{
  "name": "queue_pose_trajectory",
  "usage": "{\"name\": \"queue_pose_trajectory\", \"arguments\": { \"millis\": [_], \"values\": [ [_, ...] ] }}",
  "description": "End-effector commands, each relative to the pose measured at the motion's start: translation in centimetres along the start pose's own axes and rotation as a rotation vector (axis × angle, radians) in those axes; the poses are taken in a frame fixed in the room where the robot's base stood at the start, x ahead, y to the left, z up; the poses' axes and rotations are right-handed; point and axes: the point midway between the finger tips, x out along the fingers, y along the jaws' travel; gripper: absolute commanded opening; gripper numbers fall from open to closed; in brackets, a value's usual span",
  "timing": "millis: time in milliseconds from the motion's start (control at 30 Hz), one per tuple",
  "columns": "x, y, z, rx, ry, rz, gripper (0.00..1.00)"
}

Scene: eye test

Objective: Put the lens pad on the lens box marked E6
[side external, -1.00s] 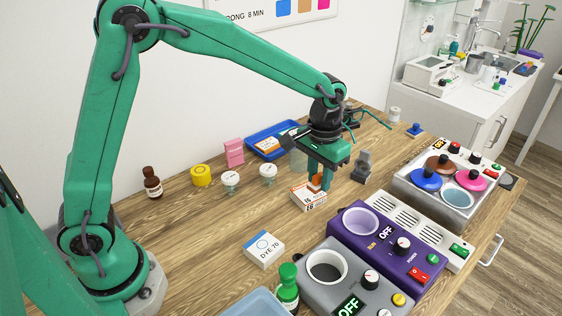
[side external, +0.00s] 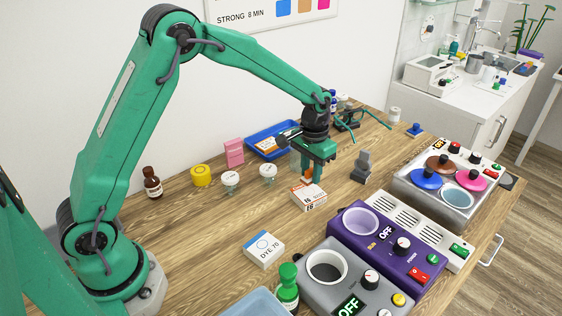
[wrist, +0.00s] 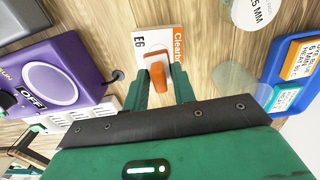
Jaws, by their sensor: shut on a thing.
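My gripper (side external: 308,176) is shut on the small orange lens pad (side external: 307,174). In the wrist view, the pad (wrist: 157,84) sits between the two green fingers (wrist: 158,88). The white and orange lens box (side external: 310,199) lies flat on the wooden bench, just in front of the fingertips. In the wrist view, this box (wrist: 140,42) reads E6, and the pad overlaps its near part. I cannot tell whether the pad touches the box or hangs above it. The fingers hide part of the pad.
White-lidded cups (side external: 230,179) stand left, a grey stand (side external: 361,167) right. Bare wood surrounds the E6 box.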

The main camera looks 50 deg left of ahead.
Motion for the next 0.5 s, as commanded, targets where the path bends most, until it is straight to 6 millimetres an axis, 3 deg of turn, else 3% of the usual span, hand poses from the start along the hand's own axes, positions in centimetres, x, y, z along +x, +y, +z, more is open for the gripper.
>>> {"name": "queue_pose_trajectory", "arguments": {
  "millis": [300, 500],
  "values": [
    [3.3, 0.0, 0.1, 0.0, -0.003, 0.0, 0.05],
    [3.5, 0.0, 0.1, 0.0, -0.002, 0.0, 0.05]
  ]
}}
